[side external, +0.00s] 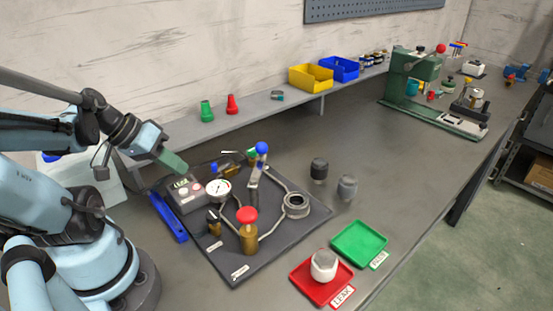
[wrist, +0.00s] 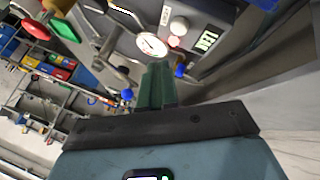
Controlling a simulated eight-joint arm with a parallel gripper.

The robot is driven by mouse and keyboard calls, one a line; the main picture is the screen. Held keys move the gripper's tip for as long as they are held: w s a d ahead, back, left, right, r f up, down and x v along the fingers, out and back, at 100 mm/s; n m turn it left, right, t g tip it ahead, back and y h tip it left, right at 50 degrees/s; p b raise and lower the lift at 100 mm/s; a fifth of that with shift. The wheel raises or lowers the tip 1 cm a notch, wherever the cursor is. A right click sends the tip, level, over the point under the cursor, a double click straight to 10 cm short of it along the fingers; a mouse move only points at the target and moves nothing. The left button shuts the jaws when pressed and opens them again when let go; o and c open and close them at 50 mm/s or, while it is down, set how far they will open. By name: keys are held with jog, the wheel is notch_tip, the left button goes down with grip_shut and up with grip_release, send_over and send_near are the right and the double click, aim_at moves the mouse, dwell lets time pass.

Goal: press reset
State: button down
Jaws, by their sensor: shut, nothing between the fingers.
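My gripper (side external: 182,168) has green fingers and is shut and empty, with its tips just above the dark control box (side external: 188,204) in the side view. In the wrist view my shut fingertips (wrist: 157,66) point toward the box. I cannot read which button is reset. Contact with a button is not visible.
A white dial gauge (side external: 219,189) stands right beside the box. The board also carries a red-knobbed brass valve (side external: 248,232) and a blue-knobbed lever (side external: 260,165). Red (side external: 310,292) and green (side external: 360,244) trays are at front right.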

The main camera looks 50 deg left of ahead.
aim_at(181, 191)
jog(key=shift+f, duration=1.45)
jog(key=shift+f, duration=0.15)
dwell(1.1)
jog(key=shift+f, duration=0.25)
jog(key=shift+f, duration=0.45)
dwell(0.6)
jog(key=shift+r, duration=0.85)
jog(key=shift+r, duration=2.55)
